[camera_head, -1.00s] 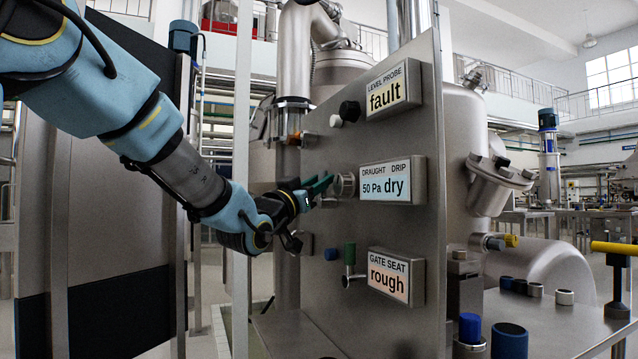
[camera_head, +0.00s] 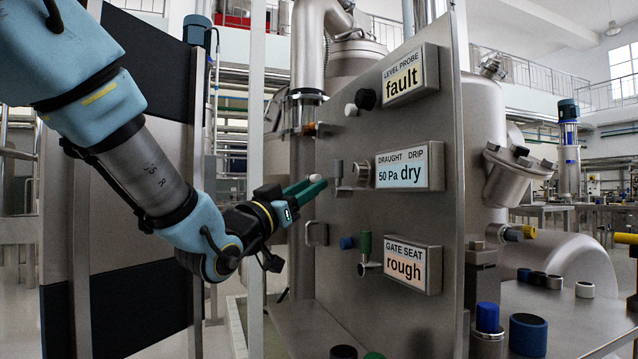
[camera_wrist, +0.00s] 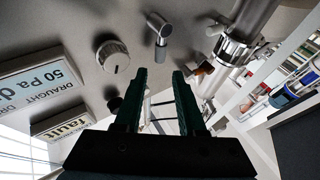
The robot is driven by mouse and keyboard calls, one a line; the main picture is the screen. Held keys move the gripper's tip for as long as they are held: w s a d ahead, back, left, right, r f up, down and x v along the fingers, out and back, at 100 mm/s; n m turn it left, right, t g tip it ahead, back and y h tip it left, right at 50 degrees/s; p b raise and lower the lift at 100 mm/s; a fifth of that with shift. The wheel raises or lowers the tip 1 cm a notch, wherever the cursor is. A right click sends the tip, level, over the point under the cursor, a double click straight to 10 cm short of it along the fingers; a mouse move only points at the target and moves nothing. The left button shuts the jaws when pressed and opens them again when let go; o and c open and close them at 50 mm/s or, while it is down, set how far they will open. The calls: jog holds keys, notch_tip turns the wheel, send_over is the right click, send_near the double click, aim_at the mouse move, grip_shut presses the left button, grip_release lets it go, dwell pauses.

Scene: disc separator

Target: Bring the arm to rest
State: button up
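My gripper (camera_head: 312,187) with its dark green fingers is at the left of the steel panel (camera_head: 330,250), pointing right towards it. In the wrist view the two fingers (camera_wrist: 160,78) stand apart with nothing held between them. A round steel knob (camera_wrist: 113,56) and a small grey lever (camera_wrist: 158,30) on the panel lie beyond the fingertips. In the head view the lever (camera_head: 338,172) is just right of the fingertips, and the knob (camera_head: 362,172) is beside the "50 Pa dry" display (camera_head: 410,167). My arm is bent, reaching down from the upper left.
The "fault" display (camera_head: 403,76) is above with black (camera_head: 365,98) and white knobs beside it. The "rough" display (camera_head: 412,265) is below with a green-handled valve (camera_head: 364,245). A steel bench (camera_head: 575,320) with several caps is at the right. A post (camera_head: 256,110) stands behind my wrist.

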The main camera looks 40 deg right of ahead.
jog(key=shift+a+f, duration=0.1)
jog(key=shift+a, duration=0.2)
dwell(0.4)
jog(key=w+a+f+n+t+y, duration=0.55)
jog(key=w+a+f+y, duration=0.4)
jog(key=w+f, duration=0.4)
jog(key=w+a+f+n+y, duration=0.2)
jog(key=a+f+y, duration=0.1)
jog(key=a+f, duration=0.3)
jog(key=w+a+f+n+y, duration=0.2)
jog(key=w+a+f+y, duration=0.15)
jog(key=a, duration=0.45)
jog(key=s+a+f+n+g+y, duration=0.1)
jog(key=s+a+f+g+y, duration=0.1)
jog(key=a+f, duration=0.35)
jog(key=s+a+f+n+g+y, duration=0.2)
jog(key=s+a+f, duration=0.1)
jog(key=a, duration=0.6)
jog(key=s+a+f+n+g+y, duration=0.2)
jog(key=s+a+f+g, duration=0.3)
jog(key=s+a, duration=0.5)
notch_tip(320, 180, up, 26)
jog(key=p, duration=2.5)
jog(key=shift+w+d+p, duration=0.3)
jog(key=shift+w+d, duration=0.1)
